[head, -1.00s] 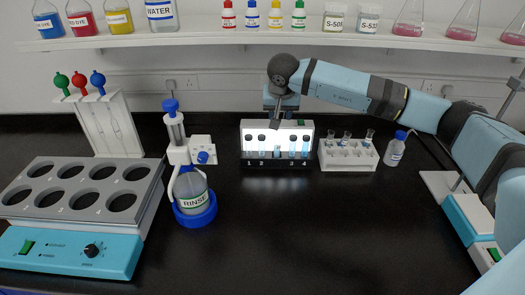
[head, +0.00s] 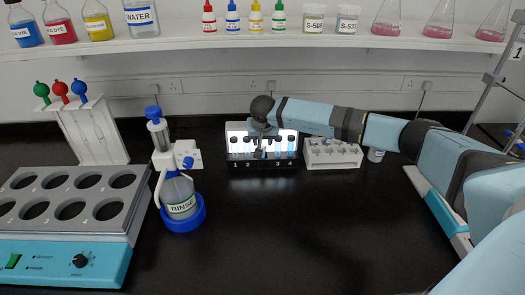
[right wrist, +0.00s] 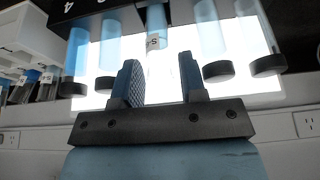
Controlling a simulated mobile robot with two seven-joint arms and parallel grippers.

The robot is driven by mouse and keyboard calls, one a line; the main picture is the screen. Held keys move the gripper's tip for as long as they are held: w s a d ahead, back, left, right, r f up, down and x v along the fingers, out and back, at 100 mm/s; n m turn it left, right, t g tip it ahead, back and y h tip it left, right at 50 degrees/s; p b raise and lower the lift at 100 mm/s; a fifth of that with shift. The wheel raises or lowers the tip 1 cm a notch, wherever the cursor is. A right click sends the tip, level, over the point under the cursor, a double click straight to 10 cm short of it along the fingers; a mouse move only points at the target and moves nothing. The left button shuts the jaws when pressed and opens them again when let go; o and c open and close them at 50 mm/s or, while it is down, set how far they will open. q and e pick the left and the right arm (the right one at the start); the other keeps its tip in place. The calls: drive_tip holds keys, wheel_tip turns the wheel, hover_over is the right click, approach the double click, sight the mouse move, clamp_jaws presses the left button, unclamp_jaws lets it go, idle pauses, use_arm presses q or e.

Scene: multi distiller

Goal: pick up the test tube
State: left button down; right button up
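The backlit rack (head: 292,165) stands at the back centre, with numbered places and several dark-capped tubes. In the right wrist view, a pale blue test tube (right wrist: 156,22) with a white label sits in the middle of the rack, between pairs of capped tubes (right wrist: 217,70). My right gripper (head: 259,153) is in front of the rack's middle and hides part of it. In the right wrist view, its fingers (right wrist: 158,75) are apart with nothing gripped. The labelled tube appears in line with the gap, apparently beyond the fingertips. My left gripper is not in view.
A white rack (head: 333,160) with tubes stands just right of the lit rack, with a small bottle (head: 376,156) beside it. A RINSE bottle (head: 180,196) with a dispenser stands left. A heating block (head: 60,245) fills the left front. The black bench centre is clear.

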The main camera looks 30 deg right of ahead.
drive_tip(key=shift+c, duration=0.5)
clamp_jaws()
